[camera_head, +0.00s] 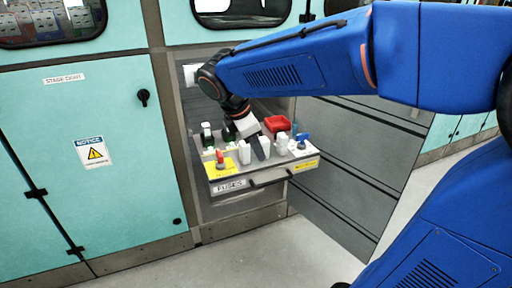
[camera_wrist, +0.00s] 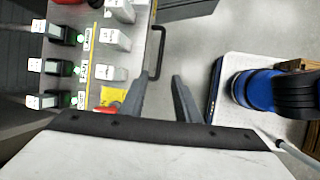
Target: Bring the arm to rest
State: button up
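My arm reaches in blue from the right side of the head view over to the pull-out tray labelled FUSES (camera_head: 230,186). My gripper (camera_head: 262,151) points down over the tray among the white modules. The wrist view also shows my gripper (camera_wrist: 160,80), with its two dark fingers apart and nothing between them. Past the fingers there, the tray's front handle (camera_wrist: 156,55) and grey floor show. Whether a finger touches a module cannot be told from the head view.
White modules (camera_wrist: 115,40) and dark modules (camera_wrist: 55,68) stand in rows on the tray. Teal cabinet doors (camera_head: 75,150) flank the left. Floor (camera_head: 275,250) in front is clear.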

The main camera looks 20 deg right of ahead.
jog(key=s+d+f+m+t+y, duration=0.1)
jog(key=s+f+m, duration=0.3)
jog(key=s+m, duration=0.4)
jog(key=s+d+f+m+t+y, duration=0.1)
jog(key=s+d+f+m+y, duration=0.1)
jog(key=s+m, duration=0.7)
jog(key=s+f+y, duration=0.1)
jog(key=s+f, duration=0.1)
jog(key=s, duration=0.1)
jog(key=shift+d+m+t+y, duration=0.2)
jog(key=shift+m+t+y, duration=0.1)
jog(key=shift+o, duration=0.2)
dwell(1.2)
